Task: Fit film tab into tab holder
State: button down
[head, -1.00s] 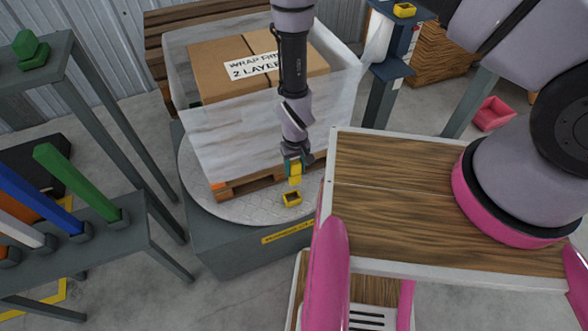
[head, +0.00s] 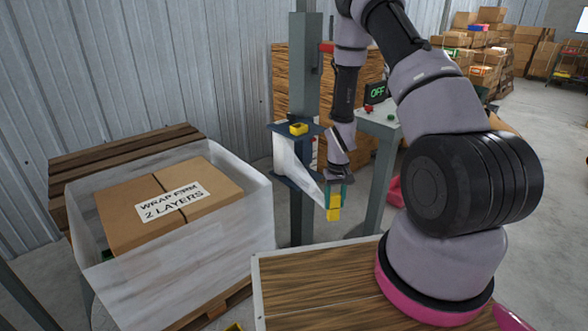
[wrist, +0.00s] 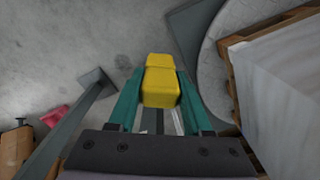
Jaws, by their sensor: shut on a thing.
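My gripper (head: 334,198) is shut on a yellow film tab (head: 334,214), held in the air beside the film post. In the wrist view the tab (wrist: 160,82) sits between the teal fingers of my gripper (wrist: 160,95). Pale film (head: 302,168) narrows from the post toward the tab; whether it joins the tab is unclear. One hollow yellow holder (head: 299,129) sits on the post's upper blue plate, above and left of the tab. Another yellow piece (head: 234,327) barely shows at the bottom edge, near the pallet.
A film-wrapped carton (head: 158,205) stands on a pallet at left. The grey post (head: 304,70) stands close left of my gripper. A grey stand with an OFF display (head: 377,92) is behind right. My wood-topped base (head: 320,290) fills the lower middle.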

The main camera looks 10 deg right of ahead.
aim_at(299, 135)
jog(key=i+l+u, duration=0.2)
jog(key=l, duration=0.4)
jog(key=i+l+u, duration=0.2)
jog(key=l, duration=0.4)
jog(key=l+u, duration=0.2)
jog(key=l, duration=0.4)
